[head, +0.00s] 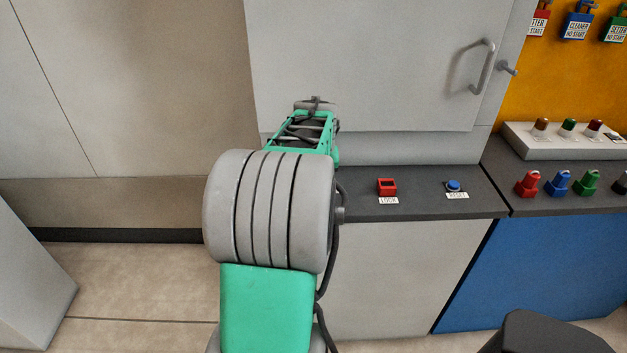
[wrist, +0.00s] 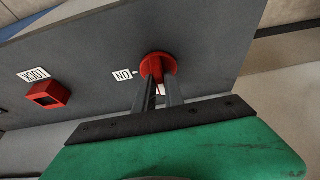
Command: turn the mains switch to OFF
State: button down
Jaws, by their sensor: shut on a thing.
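The mains switch (wrist: 153,64) is a round red knob on the grey panel top in the wrist view. A white ON label (wrist: 123,76) lies beside it, reading upside down. My gripper (wrist: 161,82) has its two dark fingers close together and shut on the knob's handle. The fingertips cover part of the handle, so I cannot tell its exact angle. In the head view my arm hides the switch and the fingers.
A red square LOCK fitting (head: 387,186) and a blue button (head: 453,185) are right of my arm on the grey counter (head: 430,203). A cabinet door with a handle (head: 483,66) stands behind. Coloured padlocks (head: 577,24) hang on an orange board at the right.

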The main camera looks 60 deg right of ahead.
dwell(0.3)
jog(key=c, duration=1.4)
grip_release()
jog(key=shift+c, duration=0.2)
jog(key=shift+r, duration=0.1)
jog(key=v, duration=0.7)
jog(key=shift+a+r, duration=0.15)
jog(key=shift+r, duration=0.15)
